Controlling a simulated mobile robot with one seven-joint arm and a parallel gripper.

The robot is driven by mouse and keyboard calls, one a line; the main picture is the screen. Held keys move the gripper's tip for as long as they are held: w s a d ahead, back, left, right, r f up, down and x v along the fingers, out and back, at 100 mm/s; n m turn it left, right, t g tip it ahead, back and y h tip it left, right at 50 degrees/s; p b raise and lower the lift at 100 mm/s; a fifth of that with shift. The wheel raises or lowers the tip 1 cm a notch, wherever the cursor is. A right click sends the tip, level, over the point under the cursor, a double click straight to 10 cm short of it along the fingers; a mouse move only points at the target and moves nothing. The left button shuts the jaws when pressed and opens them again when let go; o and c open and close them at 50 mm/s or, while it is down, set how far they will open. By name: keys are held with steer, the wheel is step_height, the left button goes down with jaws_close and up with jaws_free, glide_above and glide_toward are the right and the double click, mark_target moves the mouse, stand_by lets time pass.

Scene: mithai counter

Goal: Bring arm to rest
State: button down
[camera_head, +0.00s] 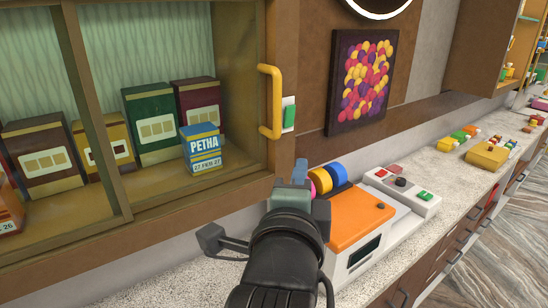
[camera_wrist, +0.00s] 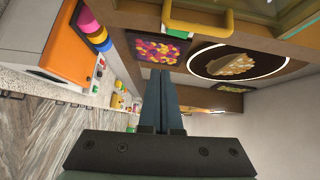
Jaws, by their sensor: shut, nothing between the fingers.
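My gripper (camera_head: 300,172) is in the lower middle of the head view, raised over the counter in front of the cabinet's right end. It holds nothing. In the wrist view its two fingers (camera_wrist: 162,128) lie together, pointing up the picture. My dark forearm hides part of the counter below. A blue and yellow PETHA box (camera_head: 202,148) stands upright on the cabinet shelf, left of my gripper and apart from it.
An orange-topped white machine (camera_head: 358,228) stands on the counter (camera_head: 440,182) close to the right of my gripper. The cabinet's yellow handle (camera_head: 270,102) is just above and left; it also shows in the wrist view (camera_wrist: 200,22). Several darker boxes (camera_head: 150,122) stand behind the PETHA box.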

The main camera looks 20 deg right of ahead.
steer(key=s+a+r+n+t+y, duration=0.2)
steer(key=s+a+r+n+t, duration=0.1)
steer(key=r+n, duration=0.4)
steer(key=s+a+r+n+t+y+b, duration=0.1)
steer(key=s+a+r+n+t+y, duration=0.2)
steer(key=a+r+n, duration=0.3)
steer(key=s+a+r+n+t+y, duration=0.2)
steer(key=s+a+r+n+t, duration=0.3)
steer(key=r+n, duration=0.4)
steer(key=shift+s+r, duration=0.25)
steer(key=shift+s, duration=0.05)
